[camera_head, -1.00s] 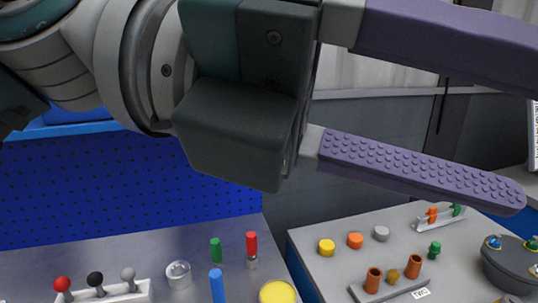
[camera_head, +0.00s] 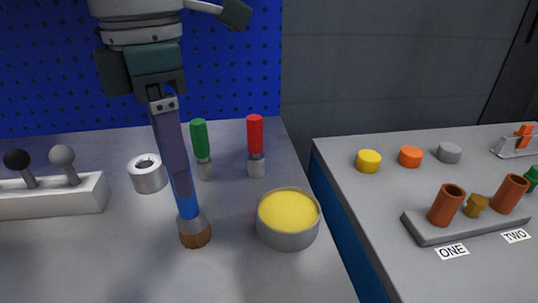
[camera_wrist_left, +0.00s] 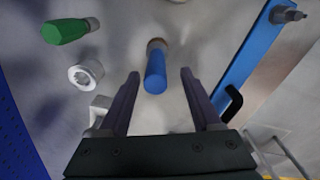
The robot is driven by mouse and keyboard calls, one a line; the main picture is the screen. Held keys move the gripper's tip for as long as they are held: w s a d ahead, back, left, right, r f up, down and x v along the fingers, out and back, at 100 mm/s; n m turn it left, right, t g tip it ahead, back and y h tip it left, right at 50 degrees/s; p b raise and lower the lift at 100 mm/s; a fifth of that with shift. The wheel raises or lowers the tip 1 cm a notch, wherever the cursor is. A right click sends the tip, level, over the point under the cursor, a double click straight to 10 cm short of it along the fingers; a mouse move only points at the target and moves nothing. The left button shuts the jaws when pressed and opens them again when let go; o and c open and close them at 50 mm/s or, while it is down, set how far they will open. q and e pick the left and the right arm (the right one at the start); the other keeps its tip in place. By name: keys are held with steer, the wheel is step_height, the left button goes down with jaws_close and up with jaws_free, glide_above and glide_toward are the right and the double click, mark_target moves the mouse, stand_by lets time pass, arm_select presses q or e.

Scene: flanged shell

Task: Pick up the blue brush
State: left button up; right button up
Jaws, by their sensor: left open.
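The blue brush (camera_head: 187,208) stands upright on the grey bench in the head view, its grey ferrule and brown bristles at the bottom. My left gripper (camera_head: 182,190) reaches down from above, and its finger hides most of the blue handle. In the left wrist view the open left gripper (camera_wrist_left: 160,74) has one finger on each side of the blue brush (camera_wrist_left: 155,72). Gaps show between the handle and both fingers there. My right gripper is not in view.
A green brush (camera_head: 199,140), a red brush (camera_head: 255,138) and a metal ring (camera_head: 149,177) stand close by. A tin of yellow stuff (camera_head: 288,218) is to the right. A white lever block (camera_head: 55,195) is at left. The bench front is clear.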

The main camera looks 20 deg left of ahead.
arm_select(q)
steer(key=f, duration=0.6)
steer(key=shift+w+f, duration=0.1)
steer(key=shift+w, duration=0.2)
steer(key=shift+c, duration=0.2)
jaws_close()
